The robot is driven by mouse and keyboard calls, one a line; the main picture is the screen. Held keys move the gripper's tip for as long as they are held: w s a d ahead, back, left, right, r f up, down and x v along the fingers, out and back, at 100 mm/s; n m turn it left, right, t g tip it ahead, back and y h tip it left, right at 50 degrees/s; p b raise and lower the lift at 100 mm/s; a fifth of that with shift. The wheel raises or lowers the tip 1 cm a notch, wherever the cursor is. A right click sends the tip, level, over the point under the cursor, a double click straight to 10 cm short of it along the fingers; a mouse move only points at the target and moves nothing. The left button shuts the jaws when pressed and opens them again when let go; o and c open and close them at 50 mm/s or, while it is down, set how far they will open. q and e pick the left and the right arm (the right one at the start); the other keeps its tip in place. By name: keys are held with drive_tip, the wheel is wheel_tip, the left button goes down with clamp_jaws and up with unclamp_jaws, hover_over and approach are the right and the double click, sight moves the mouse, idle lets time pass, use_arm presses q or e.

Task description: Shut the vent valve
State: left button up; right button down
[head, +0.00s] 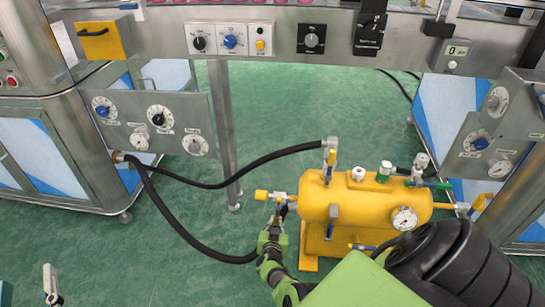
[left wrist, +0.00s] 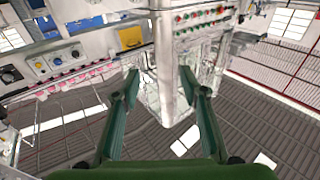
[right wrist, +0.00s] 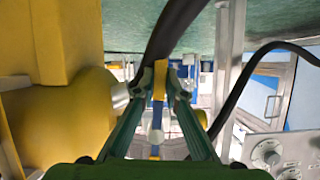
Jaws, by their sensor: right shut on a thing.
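A yellow horizontal tank (head: 365,205) stands on the floor. At its left end is a small metal valve fitting (head: 280,196) with a yellow end piece (head: 262,195). My right gripper (head: 279,214) is just below this fitting. In the right wrist view its fingertips (right wrist: 160,82) are shut on a narrow yellow lever (right wrist: 159,78), close beside the metal stub (right wrist: 119,95) on the tank. The fingers partly hide the lever, and no label shows which valve it is. My left gripper (left wrist: 160,78) is open and empty, well away from the tank, with machinery and roof behind it.
A black hose (head: 255,164) runs from the left cabinet panel (head: 155,120) to the upright valve (head: 330,155) on the tank. A second hose (head: 185,235) loops low to the tank's left. Green floor is open behind.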

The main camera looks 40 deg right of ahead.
use_arm(q)
drive_tip(key=shift+a+f+g, duration=0.1)
drive_tip(key=shift+f+g, duration=0.2)
drive_tip(key=shift+f, duration=0.5)
use_arm(e)
drive_tip(key=shift+s+d+n+g, duration=0.2)
drive_tip(key=shift+s+n+g, duration=0.05)
drive_tip(key=shift+n+g, duration=0.05)
drive_tip(key=c, duration=2.1)
unclamp_jaws()
use_arm(q)
drive_tip(key=shift+f, duration=0.1)
